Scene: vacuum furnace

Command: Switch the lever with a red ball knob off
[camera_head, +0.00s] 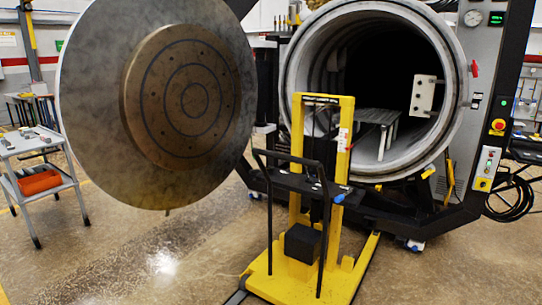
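A small red piece (474,68) shows at the right rim of the open furnace chamber (462,100). It is too small to tell whether it is the lever's ball knob or which way a lever there points. Neither of my grippers is in view.
The round furnace door (95,110) stands wide open at the left. A yellow lift truck (347,125) with a black push handle stands before the chamber. A grey cart (20,145) with a red bin (38,182) is at far left. Cables (510,200) lie at right. Front left floor is clear.

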